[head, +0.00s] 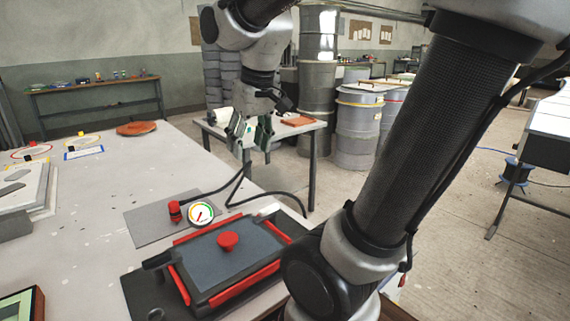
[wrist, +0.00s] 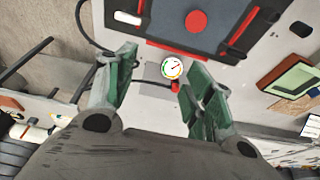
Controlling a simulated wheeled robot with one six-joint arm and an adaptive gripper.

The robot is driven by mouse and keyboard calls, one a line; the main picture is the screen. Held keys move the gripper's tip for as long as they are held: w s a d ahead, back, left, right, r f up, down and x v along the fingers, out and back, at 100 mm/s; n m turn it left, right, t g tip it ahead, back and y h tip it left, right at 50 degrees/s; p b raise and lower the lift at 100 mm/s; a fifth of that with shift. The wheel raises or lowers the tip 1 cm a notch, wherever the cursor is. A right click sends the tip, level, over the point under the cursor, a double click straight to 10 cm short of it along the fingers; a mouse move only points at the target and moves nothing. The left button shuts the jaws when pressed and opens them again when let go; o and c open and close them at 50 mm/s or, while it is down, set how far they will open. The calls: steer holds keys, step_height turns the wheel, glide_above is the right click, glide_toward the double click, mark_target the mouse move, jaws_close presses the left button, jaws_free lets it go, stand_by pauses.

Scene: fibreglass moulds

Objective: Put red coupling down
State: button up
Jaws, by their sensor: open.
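The red coupling (head: 175,211) stands upright on a grey plate (head: 150,228) on the white table, just left of a round gauge (head: 201,214). In the wrist view the coupling (wrist: 175,86) shows small beside the gauge (wrist: 171,68), between my fingers. My gripper (head: 251,145) has green fingers; they are spread with nothing between them. It hangs above and beyond the coupling, apart from it. In the wrist view my gripper (wrist: 160,62) also shows open and empty.
A dark mould (head: 245,262) with red edge bars and a red knob (head: 228,241) lies in front of the gauge. Black hoses (head: 262,198) run over the table's right edge. A small side table (head: 285,131) and drums (head: 357,125) stand behind. The table's middle left is clear.

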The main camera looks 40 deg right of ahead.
steer(key=s+d+f+t, duration=0.1)
steer(key=s+d+f, duration=0.1)
steer(key=s, duration=0.8)
steer(key=shift+s+f, duration=0.15)
steer(key=shift+f, duration=0.15)
